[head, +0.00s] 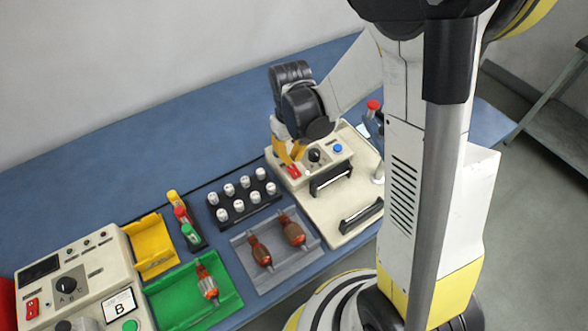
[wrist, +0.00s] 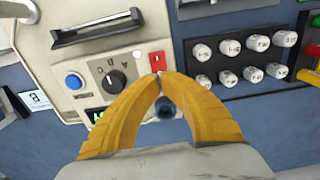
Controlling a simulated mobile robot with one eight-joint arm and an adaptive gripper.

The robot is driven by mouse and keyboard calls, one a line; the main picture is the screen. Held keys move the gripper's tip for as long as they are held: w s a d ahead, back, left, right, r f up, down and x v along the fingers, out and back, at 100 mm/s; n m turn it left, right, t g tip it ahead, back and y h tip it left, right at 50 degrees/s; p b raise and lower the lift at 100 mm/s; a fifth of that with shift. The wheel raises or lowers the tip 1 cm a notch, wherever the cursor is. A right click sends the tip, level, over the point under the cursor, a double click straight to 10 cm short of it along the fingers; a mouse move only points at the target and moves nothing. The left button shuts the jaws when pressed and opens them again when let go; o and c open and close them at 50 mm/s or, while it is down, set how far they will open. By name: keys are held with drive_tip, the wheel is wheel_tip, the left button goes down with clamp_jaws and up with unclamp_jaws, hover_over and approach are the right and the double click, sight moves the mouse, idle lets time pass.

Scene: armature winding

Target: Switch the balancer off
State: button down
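A cream machine (head: 318,215), which I take to be the balancer, stands on the blue bench and has a sloped control panel. A red switch (wrist: 157,60) with white marks sits on the panel beside a black knob (wrist: 114,80) and a blue button (wrist: 74,81). In the head view the red switch (head: 294,171) is at the panel's left end. My gripper (wrist: 160,75) has its yellow fingertips together at the switch's lower edge. I cannot tell whether they touch it. In the head view my gripper (head: 290,163) is over the panel. Nothing shows between the tips.
A black rack (head: 240,203) of white-capped pieces stands left of the machine. A grey tray (head: 278,275) holds two armatures, and a green tray (head: 180,305) holds another. Another cream unit (head: 85,285) with its own red switch is at far left. A red-topped post (head: 373,105) stands behind.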

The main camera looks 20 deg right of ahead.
sight(292, 167)
drive_tip(key=shift+f+b, duration=1.6)
drive_tip(key=shift+f, duration=0.2)
idle(0.5)
drive_tip(key=shift+r+p, duration=2.55)
drive_tip(key=shift+r, duration=1)
drive_tip(key=shift+r, duration=0.15)
drive_tip(key=s+r+m+t+b, duration=0.2)
drive_tip(key=s+r+t, duration=0.5)
drive_tip(key=s+r, duration=0.5)
wheel_tip(292, 167, up, 2)
drive_tip(key=shift+r, duration=0.1)
